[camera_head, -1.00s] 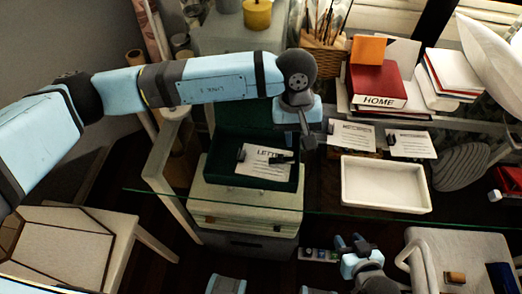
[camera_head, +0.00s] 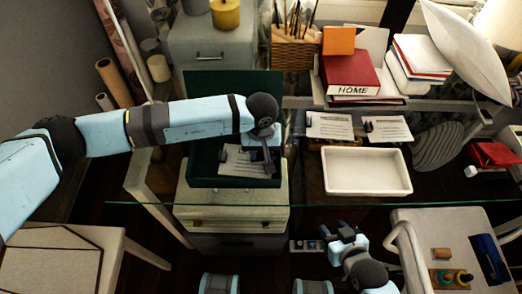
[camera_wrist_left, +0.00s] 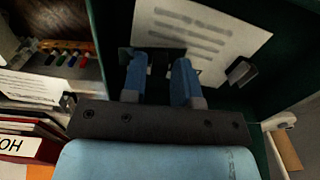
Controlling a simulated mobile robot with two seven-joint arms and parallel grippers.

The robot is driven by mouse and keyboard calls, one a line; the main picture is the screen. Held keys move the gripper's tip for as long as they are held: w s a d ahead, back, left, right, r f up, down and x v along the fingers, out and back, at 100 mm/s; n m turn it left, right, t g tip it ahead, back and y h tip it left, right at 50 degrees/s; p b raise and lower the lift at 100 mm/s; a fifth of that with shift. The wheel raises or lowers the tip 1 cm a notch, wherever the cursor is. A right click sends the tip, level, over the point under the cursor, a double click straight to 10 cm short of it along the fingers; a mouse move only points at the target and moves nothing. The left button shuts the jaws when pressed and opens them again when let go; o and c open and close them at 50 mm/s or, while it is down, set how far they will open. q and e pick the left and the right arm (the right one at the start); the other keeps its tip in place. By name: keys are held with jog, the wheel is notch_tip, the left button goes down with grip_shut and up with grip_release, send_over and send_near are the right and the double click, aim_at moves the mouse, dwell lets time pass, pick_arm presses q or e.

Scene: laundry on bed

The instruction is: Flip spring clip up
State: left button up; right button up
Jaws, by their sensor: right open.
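A white printed sheet (camera_head: 236,165) lies in the open dark green box (camera_head: 222,183), and shows in the left wrist view (camera_wrist_left: 205,28). A small black clip (camera_wrist_left: 241,72) stands at one edge of the sheet. A dark, flat clip-like piece (camera_wrist_left: 150,52) lies at the sheet's other end, partly behind the fingers. My left gripper (camera_head: 264,158) is over the box at the sheet's right end. Its two blue fingers (camera_wrist_left: 160,78) are apart, close to the dark piece; contact cannot be told. My right gripper (camera_head: 340,232) is open and empty, low below the glass edge.
Two more sheets (camera_head: 330,125) (camera_head: 388,130) with black clips lie on the glass desk. A white tray (camera_head: 366,188) sits in front of them. Red books (camera_head: 350,76) and a pencil basket (camera_head: 295,50) stand behind. A white chair (camera_head: 410,225) is at lower right.

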pick_arm(q)
jog(key=shift+f, duration=0.4)
grip_shut()
jog(key=shift+w, duration=0.1)
